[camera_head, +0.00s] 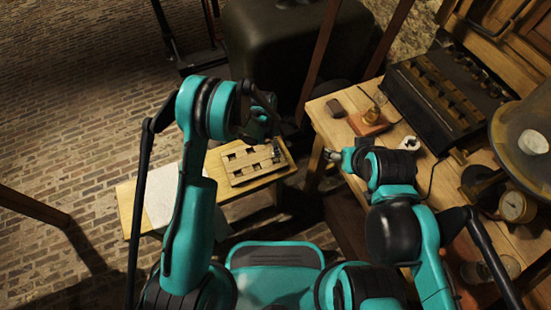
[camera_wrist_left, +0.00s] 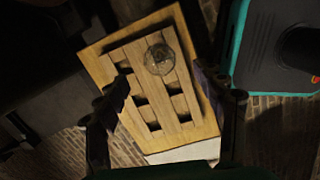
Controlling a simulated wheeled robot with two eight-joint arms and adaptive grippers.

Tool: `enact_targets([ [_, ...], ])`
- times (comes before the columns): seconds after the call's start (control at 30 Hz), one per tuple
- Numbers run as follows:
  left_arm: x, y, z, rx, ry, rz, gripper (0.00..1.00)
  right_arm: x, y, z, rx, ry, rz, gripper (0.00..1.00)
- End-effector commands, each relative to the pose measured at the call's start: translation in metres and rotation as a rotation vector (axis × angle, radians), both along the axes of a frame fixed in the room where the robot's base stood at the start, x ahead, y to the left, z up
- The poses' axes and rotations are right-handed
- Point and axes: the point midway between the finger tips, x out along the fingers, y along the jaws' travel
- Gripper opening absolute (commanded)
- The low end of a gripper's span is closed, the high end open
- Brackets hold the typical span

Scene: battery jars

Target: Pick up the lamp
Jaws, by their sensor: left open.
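A round clear glass object, which looks like the lamp (camera_wrist_left: 160,58), sits on the slotted wooden rack (camera_wrist_left: 135,55) in the left wrist view. My left gripper (camera_wrist_left: 164,84) is open above the rack, its fingers on either side, with the glass slightly beyond the fingertips. Nothing is between the fingers that I can make out. In the head view my left gripper (camera_head: 276,148) is over the right part of the rack (camera_head: 240,166), and the glass cannot be made out there. My right gripper (camera_head: 333,155) is beside the workbench edge; its jaws are too small to read.
The rack and a pale sheet (camera_head: 163,196) lie on a low wooden table (camera_head: 125,205). The workbench (camera_head: 330,115) at right holds a small brass-and-glass item on a wooden base (camera_head: 368,124), a black slotted box (camera_head: 440,95) and a gauge (camera_head: 515,206). Brick floor is clear at left.

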Motion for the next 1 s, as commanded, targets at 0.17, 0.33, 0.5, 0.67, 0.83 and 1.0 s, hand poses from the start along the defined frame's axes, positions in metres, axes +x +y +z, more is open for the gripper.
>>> enact_targets([
  [0.17, 0.001, -0.001, -0.019, 0.000, -0.001, -0.001, 0.69, 0.000, 0.000, -0.011, 0.000, 0.000, 0.000, 0.67],
  [0.33, 0.002, -0.003, -0.046, 0.000, -0.001, -0.002, 0.69, 0.000, 0.000, -0.029, 0.000, 0.000, 0.000, 0.67],
  [0.5, 0.003, -0.006, -0.062, 0.001, -0.002, -0.002, 0.69, 0.000, 0.000, -0.035, 0.000, 0.000, 0.000, 0.67],
  [0.67, 0.003, -0.006, -0.060, 0.001, -0.002, -0.002, 0.69, 0.000, 0.000, -0.033, 0.000, 0.000, 0.000, 0.67],
  [0.83, 0.003, -0.006, -0.060, 0.001, -0.002, -0.002, 0.32, 0.000, 0.000, -0.033, 0.000, 0.000, 0.000, 0.67],
  [1.0, 0.003, -0.006, -0.060, 0.001, -0.002, -0.002, 0.15, 0.000, 0.000, -0.033, 0.000, 0.000, 0.000, 0.67],
])
